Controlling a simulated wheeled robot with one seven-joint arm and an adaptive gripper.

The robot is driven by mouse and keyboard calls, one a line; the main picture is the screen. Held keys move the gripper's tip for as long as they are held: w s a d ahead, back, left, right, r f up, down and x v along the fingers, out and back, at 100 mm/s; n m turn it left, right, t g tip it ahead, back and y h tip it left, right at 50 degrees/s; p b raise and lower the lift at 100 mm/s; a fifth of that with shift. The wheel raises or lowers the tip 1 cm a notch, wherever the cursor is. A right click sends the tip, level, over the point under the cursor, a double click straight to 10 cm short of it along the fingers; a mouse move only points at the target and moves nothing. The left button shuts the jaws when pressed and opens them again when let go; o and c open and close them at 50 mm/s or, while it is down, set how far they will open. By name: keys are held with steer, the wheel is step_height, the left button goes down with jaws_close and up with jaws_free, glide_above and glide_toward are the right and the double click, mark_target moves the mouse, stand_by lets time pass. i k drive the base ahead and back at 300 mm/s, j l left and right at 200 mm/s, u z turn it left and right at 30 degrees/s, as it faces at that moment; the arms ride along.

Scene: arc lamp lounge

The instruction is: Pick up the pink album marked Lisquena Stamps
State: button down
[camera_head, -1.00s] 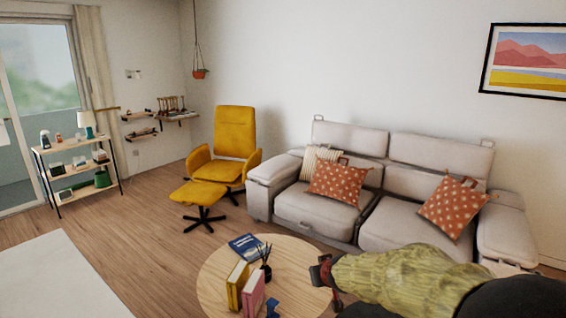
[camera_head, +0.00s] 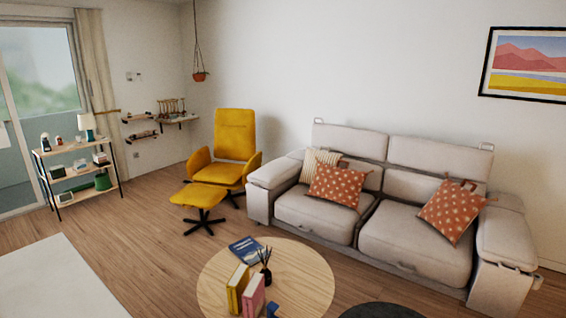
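A pink album (camera_head: 253,296) stands upright on the round wooden coffee table (camera_head: 307,273) at the bottom of the head view. Its marking is too small to read. A yellow album (camera_head: 237,288) stands upright just left of it. A dark reed holder (camera_head: 265,268) stands close behind the pink album, and a small blue object (camera_head: 272,310) is at its right, partly cut off by the frame's edge. My gripper is not in view.
A blue book (camera_head: 245,250) lies flat at the table's back left. The table's right side is bare. A grey sofa (camera_head: 415,240) stands behind, with a yellow footstool (camera_head: 199,195) and armchair (camera_head: 234,150) at the back left. A white surface (camera_head: 60,285) fills the lower left.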

mark_target(254, 296)
steer(key=k+l+z, duration=0.1)
steer(key=z, duration=1.1)
steer(key=u, duration=1.85)
steer(key=i+z, duration=0.35)
steer(key=i+j+z, duration=0.15)
steer(key=z, duration=0.25)
steer(key=i+j+z, duration=0.2)
steer(key=z, duration=0.15)
steer(key=i, duration=0.1)
